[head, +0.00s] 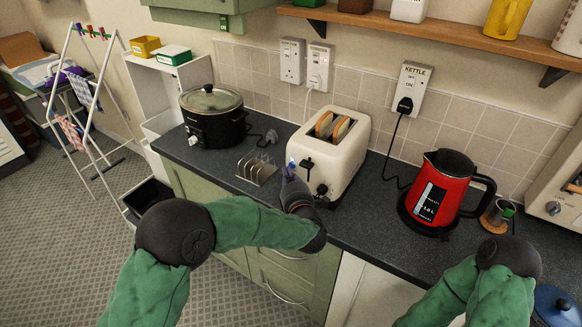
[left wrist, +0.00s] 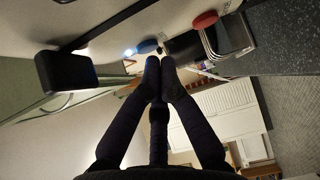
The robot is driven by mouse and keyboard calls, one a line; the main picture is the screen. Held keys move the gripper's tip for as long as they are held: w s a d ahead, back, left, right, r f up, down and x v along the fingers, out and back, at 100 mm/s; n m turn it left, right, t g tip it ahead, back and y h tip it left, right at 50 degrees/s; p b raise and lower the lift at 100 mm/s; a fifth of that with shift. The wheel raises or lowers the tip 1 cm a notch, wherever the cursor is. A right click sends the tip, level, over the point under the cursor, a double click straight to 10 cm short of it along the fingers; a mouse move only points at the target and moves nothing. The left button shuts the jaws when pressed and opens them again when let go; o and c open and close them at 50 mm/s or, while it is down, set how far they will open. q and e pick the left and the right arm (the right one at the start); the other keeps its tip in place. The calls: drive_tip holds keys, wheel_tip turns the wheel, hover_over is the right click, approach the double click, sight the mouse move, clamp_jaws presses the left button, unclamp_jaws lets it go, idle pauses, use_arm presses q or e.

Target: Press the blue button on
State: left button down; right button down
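The cream toaster (head: 335,155) stands on the dark worktop with two slices of bread in its slots. A small blue button (head: 291,162) shows at its front, by the tip of my left gripper (head: 289,174). In the left wrist view the blue button (left wrist: 147,46) lies just beyond my left gripper (left wrist: 159,63), with a bright pale spot beside it. The two fingertips are together with nothing seen between them. I cannot tell whether they touch the button. A black lever knob (left wrist: 66,83) sticks out nearby. My right gripper is not in view; only its arm shows.
A metal toast rack (head: 256,170) and black slow cooker (head: 212,118) stand left of the toaster. Wall sockets and cords are behind.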

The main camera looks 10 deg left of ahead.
use_arm(q)
drive_tip(key=shift+s+a, duration=0.1)
drive_tip(key=shift+s, duration=0.15)
drive_tip(key=shift+s+a+b, duration=0.15)
drive_tip(key=shift+s+a, duration=0.2)
drive_tip(key=shift+s, duration=0.6)
drive_tip(key=shift+s+a+b, duration=0.2)
drive_tip(key=shift+s+a, duration=0.1)
drive_tip(key=shift+s, duration=0.6)
drive_tip(key=shift+s+a+b, duration=0.15)
drive_tip(key=shift+s+a, duration=0.2)
drive_tip(key=shift+s, duration=0.6)
